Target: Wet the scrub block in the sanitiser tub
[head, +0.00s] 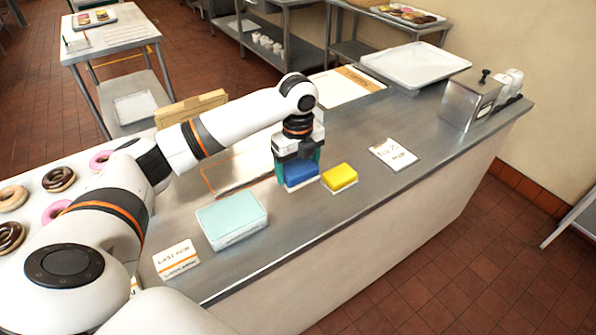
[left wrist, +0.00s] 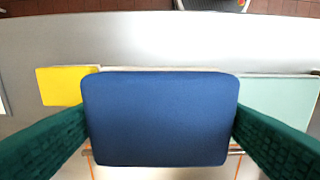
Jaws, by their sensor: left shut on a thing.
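My left gripper (head: 298,160) is shut on a blue block (head: 301,174), with green fingers on both sides of it. In the left wrist view the blue block (left wrist: 160,118) fills the middle between the fingers. It is at or just above the counter; I cannot tell whether it touches. A yellow block (head: 340,176) with a pale base sits just right of it. A pale teal rectangular tub (head: 232,218) stands on the counter to the left and nearer; its corner also shows in the left wrist view (left wrist: 285,98). My right gripper is not in view.
A card (head: 176,259) lies near the tub, another card (head: 393,154) right of the yellow block. A metal dispenser box (head: 470,102) and a white tray (head: 415,65) stand farther along the counter (head: 345,220). Doughnuts (head: 59,178) lie at left. The front strip is clear.

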